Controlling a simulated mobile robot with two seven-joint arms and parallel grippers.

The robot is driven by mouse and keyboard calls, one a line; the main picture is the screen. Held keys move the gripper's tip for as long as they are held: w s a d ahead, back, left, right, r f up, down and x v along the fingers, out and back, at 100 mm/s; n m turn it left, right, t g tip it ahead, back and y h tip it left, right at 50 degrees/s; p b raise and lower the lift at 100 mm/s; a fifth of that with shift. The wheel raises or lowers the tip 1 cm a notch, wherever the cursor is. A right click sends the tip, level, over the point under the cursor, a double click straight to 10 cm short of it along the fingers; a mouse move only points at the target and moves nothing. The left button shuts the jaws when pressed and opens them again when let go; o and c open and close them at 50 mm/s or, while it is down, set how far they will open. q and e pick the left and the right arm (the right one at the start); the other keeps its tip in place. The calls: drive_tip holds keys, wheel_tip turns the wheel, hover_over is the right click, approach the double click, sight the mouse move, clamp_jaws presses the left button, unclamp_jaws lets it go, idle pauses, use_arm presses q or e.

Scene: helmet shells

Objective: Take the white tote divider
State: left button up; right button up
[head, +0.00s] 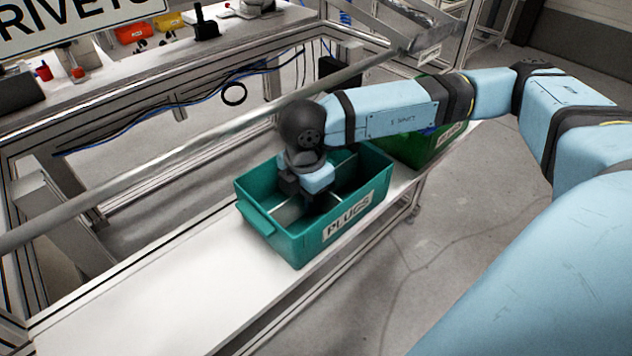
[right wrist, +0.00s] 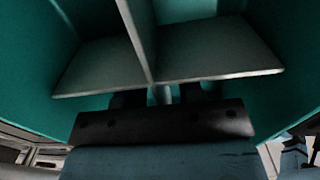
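The white tote divider (head: 288,213) stands inside a teal tote (head: 268,232) labelled PLUGS, its light crossed panels partly hidden by my right arm. In the right wrist view the divider (right wrist: 215,52) fills the upper middle, with its panels meeting near the centre. My right gripper (head: 308,203) points down into the tote at the middle of the divider. In the right wrist view its dark fingers (right wrist: 163,95) stand apart, with a pale strip between them and small gaps beside it. The fingertips are hidden behind the divider's edge. My left gripper is out of view.
The tote stands on a white shelf (head: 150,290) with free room to its left. A green bin (head: 408,150) is right behind it. A metal rail (head: 150,165) runs along the shelf's far side. A workbench (head: 130,78) with tools and coloured bins lies beyond.

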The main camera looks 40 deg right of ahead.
drive_tip(key=shift+c, duration=0.2)
clamp_jaws()
